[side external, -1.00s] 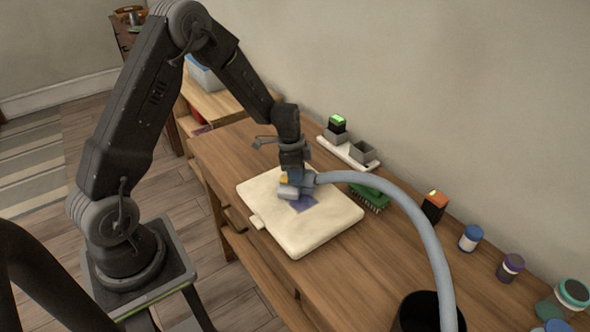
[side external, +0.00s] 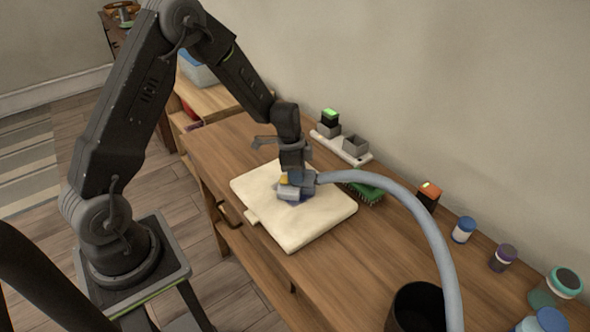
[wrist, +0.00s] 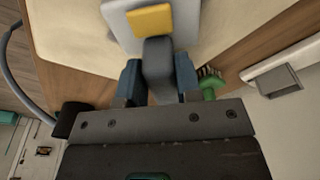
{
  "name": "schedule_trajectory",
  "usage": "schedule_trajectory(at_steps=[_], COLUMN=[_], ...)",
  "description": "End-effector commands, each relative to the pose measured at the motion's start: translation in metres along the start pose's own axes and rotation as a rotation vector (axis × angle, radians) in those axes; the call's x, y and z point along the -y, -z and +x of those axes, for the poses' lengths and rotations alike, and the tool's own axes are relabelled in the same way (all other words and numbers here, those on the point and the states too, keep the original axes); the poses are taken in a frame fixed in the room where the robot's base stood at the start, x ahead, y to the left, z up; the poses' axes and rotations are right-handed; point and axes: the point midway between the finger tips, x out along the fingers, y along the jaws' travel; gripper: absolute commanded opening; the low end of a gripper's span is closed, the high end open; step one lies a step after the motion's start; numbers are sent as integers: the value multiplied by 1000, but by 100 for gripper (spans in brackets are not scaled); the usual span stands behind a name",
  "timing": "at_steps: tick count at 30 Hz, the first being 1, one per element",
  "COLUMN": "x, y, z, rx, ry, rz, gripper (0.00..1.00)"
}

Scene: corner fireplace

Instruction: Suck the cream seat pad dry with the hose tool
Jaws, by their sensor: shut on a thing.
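The cream seat pad (side external: 315,218) lies flat on the wooden bench, with a bluish-purple damp-looking patch (side external: 306,197) on it. My gripper (side external: 295,178) is above the pad, pointing down, and shut on the hose tool (side external: 289,192). The tool's grey head is over the patch and hides much of it. It looks to be on the pad, though exact contact is hard to tell. In the wrist view the blue fingertips (wrist: 158,82) flank the tool's grey neck, with its yellow-marked head (wrist: 150,20) beyond over the pad (wrist: 70,40).
The grey hose (side external: 410,205) arches right from the tool, past a black bin (side external: 418,308). A green brush (side external: 366,193) lies close behind the pad. A white charger strip (side external: 352,157), an orange-topped black block (side external: 428,196) and several jars (side external: 463,230) line the wall side.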

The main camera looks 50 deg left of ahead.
Motion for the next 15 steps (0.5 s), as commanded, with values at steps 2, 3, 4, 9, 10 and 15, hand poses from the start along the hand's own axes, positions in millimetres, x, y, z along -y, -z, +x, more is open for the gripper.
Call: schedule_trajectory(at_steps=[2, 3, 4, 9, 10, 15], x=[-3, -4, -5, -8, -9, -13], y=[2, 2, 3, 6, 7, 11], z=[1, 1, 1, 2, 2, 2], rx=[2, 2, 2, 2, 2, 2], ry=[-3, -4, -4, -4, -4, -4], rz=[2, 2, 2, 3, 2, 2], gripper=[10, 10, 10, 10, 10, 10])
